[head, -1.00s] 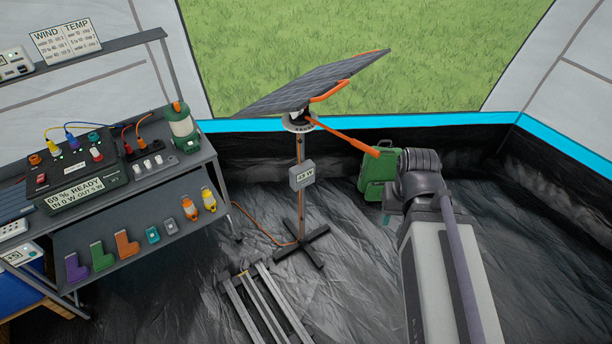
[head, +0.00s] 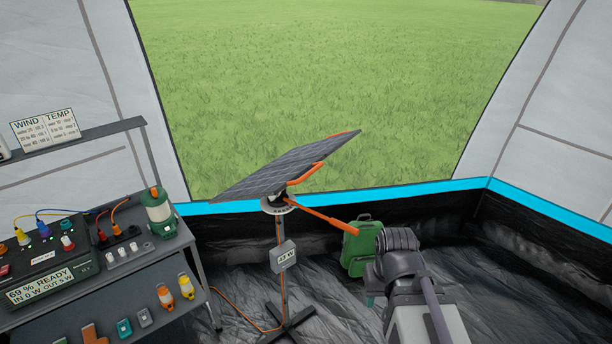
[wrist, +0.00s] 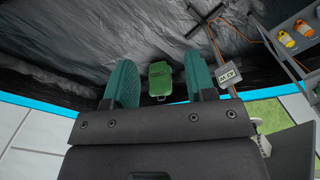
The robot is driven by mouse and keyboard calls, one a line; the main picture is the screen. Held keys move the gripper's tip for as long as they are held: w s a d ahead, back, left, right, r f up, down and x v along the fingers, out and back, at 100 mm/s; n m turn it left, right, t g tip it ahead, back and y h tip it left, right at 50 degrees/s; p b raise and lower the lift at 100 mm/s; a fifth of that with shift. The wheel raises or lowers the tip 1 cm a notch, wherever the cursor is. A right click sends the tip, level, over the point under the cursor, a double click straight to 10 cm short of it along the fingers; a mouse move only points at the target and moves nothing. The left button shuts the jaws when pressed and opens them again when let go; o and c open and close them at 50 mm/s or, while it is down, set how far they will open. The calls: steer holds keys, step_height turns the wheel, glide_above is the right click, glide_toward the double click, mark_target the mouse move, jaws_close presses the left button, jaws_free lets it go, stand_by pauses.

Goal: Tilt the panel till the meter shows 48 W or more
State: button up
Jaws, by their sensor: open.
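The dark solar panel (head: 275,172) stands tilted on a stand in the head view, its right side higher. A long orange handle (head: 322,217) runs from its pivot down to the right, ending close to my arm. The grey meter (head: 283,256) on the post reads forty-something W, perhaps 45; the last digit is too small to be sure. The meter also shows upside down in the wrist view (wrist: 229,76). My gripper (wrist: 159,62) is open, its two teal fingers apart with nothing held. The handle does not show in the wrist view.
A shelf (head: 150,262) with a power station (head: 45,262), lantern and small items stands left. The tent wall is behind.

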steer(key=shift+f, duration=0.2)
steer(key=shift+c, duration=0.7)
steer(key=shift+w+d+f+b, duration=0.35)
steer(key=shift+w+f+b, duration=0.15)
steer(key=shift+f+b, duration=0.4)
steer(key=shift+c, duration=0.3)
steer(key=m+t+y+b, duration=0.5)
steer(key=m+t+y, duration=0.2)
steer(key=t+y, duration=0.6)
glide_toward(309, 172)
steer(key=w+a+g+y, duration=0.1)
steer(key=w+a, duration=0.2)
steer(key=w+a+g+y, duration=0.1)
steer(key=w+a, duration=0.3)
steer(key=shift+w+f, duration=0.1)
steer(key=shift+f, duration=0.1)
